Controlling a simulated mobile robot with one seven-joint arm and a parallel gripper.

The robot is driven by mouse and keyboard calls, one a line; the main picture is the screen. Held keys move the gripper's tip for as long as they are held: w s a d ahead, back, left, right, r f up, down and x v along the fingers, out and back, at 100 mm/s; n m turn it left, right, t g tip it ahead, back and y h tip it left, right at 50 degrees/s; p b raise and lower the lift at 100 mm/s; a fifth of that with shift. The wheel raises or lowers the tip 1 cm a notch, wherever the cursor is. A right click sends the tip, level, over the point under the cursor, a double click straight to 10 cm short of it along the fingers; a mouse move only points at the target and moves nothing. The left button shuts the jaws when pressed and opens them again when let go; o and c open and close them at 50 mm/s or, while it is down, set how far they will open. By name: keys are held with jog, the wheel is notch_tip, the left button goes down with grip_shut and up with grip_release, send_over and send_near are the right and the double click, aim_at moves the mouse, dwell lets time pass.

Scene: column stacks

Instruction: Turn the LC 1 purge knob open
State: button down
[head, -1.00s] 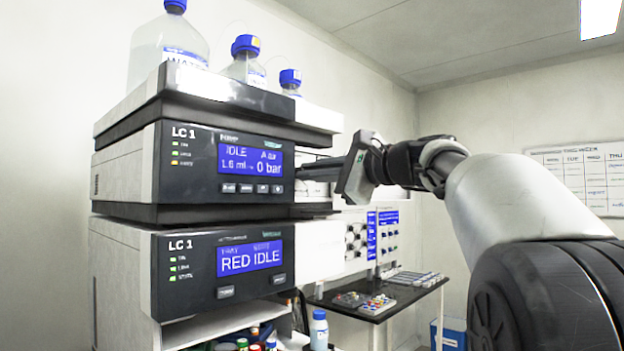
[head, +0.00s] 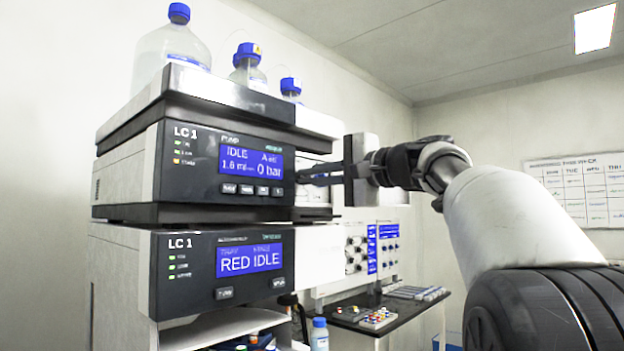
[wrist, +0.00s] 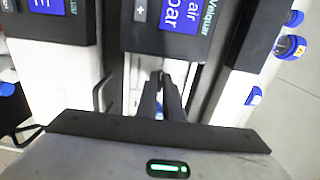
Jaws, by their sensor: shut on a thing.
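The LC 1 pump module (head: 215,165) is the upper unit of the stack, with a blue screen (head: 250,162) reading IDLE and 0 bar. My gripper (head: 306,175) reaches in from the right, just right of the pump's front panel. Its dark fingers point left, and the palm stands upright. In the wrist view the two fingers (wrist: 163,88) are close together in a pale recess beside the pump panel. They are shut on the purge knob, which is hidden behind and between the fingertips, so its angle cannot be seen.
A second LC 1 module (head: 222,268) with a RED IDLE screen sits below. Bottles with blue caps (head: 172,52) stand on top of the stack. A dark side table (head: 385,315) with small vials is at the lower right. A wall calendar (head: 577,190) hangs far right.

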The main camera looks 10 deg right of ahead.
dwell(0.3)
jog(key=c, duration=1.9)
grip_release()
jog(key=v, duration=1.7)
jog(key=shift+s+d+b, duration=0.15)
jog(key=shift+s+b, duration=0.05)
jog(key=shift+b, duration=0.15)
